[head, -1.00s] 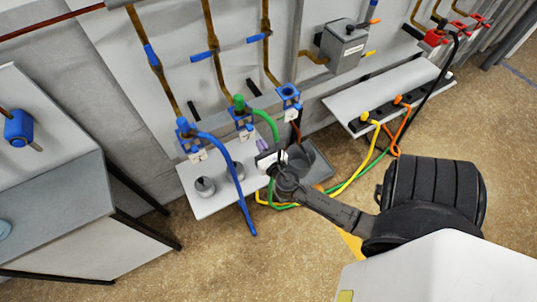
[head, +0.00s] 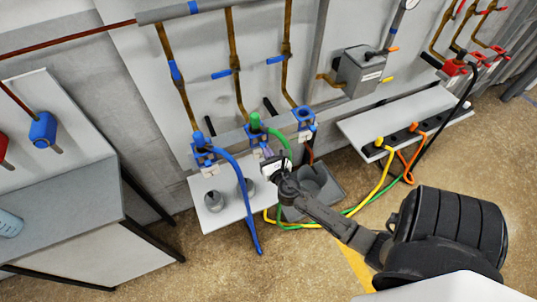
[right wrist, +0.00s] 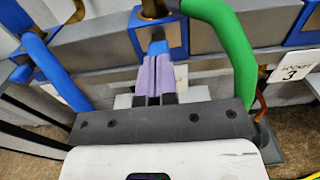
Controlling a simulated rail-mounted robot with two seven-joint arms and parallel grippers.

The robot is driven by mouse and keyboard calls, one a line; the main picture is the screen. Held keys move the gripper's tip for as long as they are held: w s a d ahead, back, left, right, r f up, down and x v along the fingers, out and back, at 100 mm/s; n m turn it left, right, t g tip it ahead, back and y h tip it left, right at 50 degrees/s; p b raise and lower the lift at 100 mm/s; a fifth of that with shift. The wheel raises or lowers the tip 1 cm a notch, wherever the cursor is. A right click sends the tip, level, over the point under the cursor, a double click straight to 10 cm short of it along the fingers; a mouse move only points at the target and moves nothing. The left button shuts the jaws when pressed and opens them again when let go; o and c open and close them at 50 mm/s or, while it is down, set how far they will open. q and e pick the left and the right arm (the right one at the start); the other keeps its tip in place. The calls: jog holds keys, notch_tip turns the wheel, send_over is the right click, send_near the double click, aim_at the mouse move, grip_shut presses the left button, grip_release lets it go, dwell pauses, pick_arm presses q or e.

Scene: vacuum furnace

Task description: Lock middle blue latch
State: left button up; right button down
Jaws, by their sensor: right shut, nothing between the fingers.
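The middle port is a blue bracket (head: 262,139) with a green hose (head: 278,133) plugged into it. In the right wrist view the middle blue latch (right wrist: 158,47) shows as a small blue tab below the bracket (right wrist: 180,42). My right gripper (head: 268,156) is in front of and just below the middle port. Its purple fingertips (right wrist: 157,66) are shut together with nothing between them, right at the lower end of the latch. I cannot tell if they touch it. The gripper hides the latch in the head view. My left gripper is not in view.
A blue hose (head: 238,178) hangs from the left port (head: 203,152), and the right port (head: 304,119) is beside the middle one. A white shelf (head: 222,215) with metal cups and a grey bin (head: 322,192) lie below. Yellow and orange hoses hang at right.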

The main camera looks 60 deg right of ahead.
jog(key=shift+w+d, duration=0.3)
jog(key=v, duration=1.4)
jog(key=shift+b, duration=0.3)
jog(key=shift+a, duration=0.1)
